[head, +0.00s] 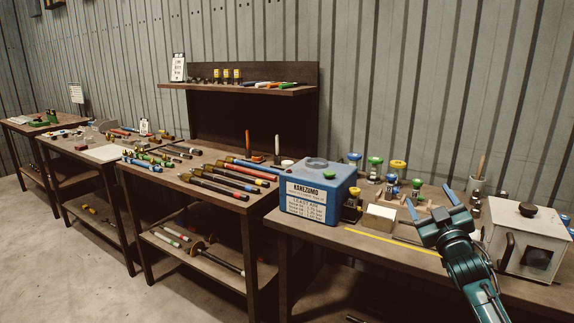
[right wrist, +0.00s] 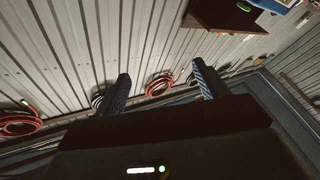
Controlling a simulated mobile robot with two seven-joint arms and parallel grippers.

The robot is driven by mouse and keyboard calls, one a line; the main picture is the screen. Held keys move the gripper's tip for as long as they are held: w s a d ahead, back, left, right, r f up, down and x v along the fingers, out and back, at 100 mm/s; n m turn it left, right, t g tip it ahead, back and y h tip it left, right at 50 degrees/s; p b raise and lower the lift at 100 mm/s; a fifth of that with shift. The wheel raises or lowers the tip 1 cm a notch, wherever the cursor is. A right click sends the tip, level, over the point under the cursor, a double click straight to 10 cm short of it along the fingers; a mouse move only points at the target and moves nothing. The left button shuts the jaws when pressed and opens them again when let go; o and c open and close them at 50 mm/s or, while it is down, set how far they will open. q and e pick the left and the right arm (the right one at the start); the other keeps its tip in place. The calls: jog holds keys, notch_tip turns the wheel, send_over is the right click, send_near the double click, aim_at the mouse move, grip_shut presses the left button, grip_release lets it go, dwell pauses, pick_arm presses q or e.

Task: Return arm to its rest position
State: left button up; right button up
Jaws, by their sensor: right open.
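My right gripper (head: 431,206) is in the head view at the right, raised in front of the right workbench. Its two blue fingers stand apart, with nothing between them. In the right wrist view, the fingers (right wrist: 160,88) are also spread and empty, facing a corrugated wall. The teal right arm reaches up from the lower right. My left gripper is not in view. A blue box machine (head: 318,190) with a white label stands on the bench, left of the right gripper and apart from it.
A grey box with a black knob (head: 526,240) stands close right of my right arm. Small valves with coloured caps (head: 375,167) stand behind the gripper. Red coiled hoses (right wrist: 159,84) are by the wall.

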notch_tip(320, 180, down, 8)
jog(key=d+m+g+h, duration=0.2)
jog(key=m+g, duration=0.1)
jog(key=g, duration=0.1)
jog(key=s+a+f+g+y, duration=0.1)
jog(key=s+a+f, duration=0.45)
jog(key=f, duration=0.25)
jog(key=s+a+f+g+y, duration=0.2)
jog(key=s+a+f, duration=0.3)
jog(key=s+f, duration=0.25)
jog(key=s+a+f+g, duration=0.1)
jog(key=s+a+f, duration=0.2)
jog(key=s, duration=0.5)
jog(key=s+a+f+g+y, duration=0.1)
jog(key=s+a+f, duration=0.2)
jog(key=s, duration=0.6)
jog(key=s+a+f+g+y, duration=0.1)
jog(key=s+a+f, duration=0.2)
jog(key=s, duration=0.6)
jog(key=shift+a+g, duration=0.3)
jog(key=shift+a, duration=0.65)
